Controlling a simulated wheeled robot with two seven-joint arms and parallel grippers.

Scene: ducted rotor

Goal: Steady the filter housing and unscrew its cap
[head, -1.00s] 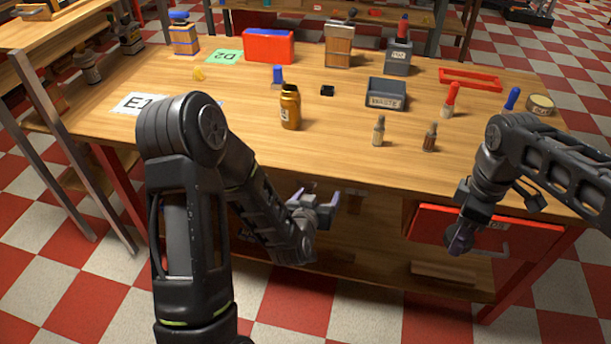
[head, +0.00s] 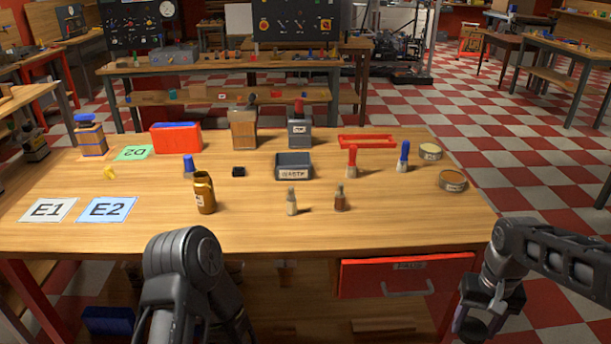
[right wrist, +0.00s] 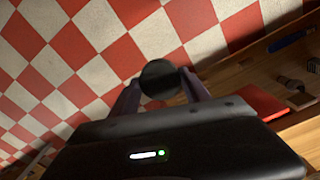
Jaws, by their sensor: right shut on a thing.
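My right gripper (head: 474,322) hangs low off the table's front right corner, far from the canister. In the right wrist view its fingers are shut on a dark round piece (right wrist: 160,80); I cannot tell whether this is the cap. My left gripper is out of view; only my left arm shows, low in front of the table.
The wooden table (head: 270,232) carries a grey waste bin (head: 293,168), small bottles (head: 291,203) and mats E1 (head: 47,210) and E2 (head: 107,209). A red drawer (head: 405,276) is under the front edge. The front strip of tabletop is clear.

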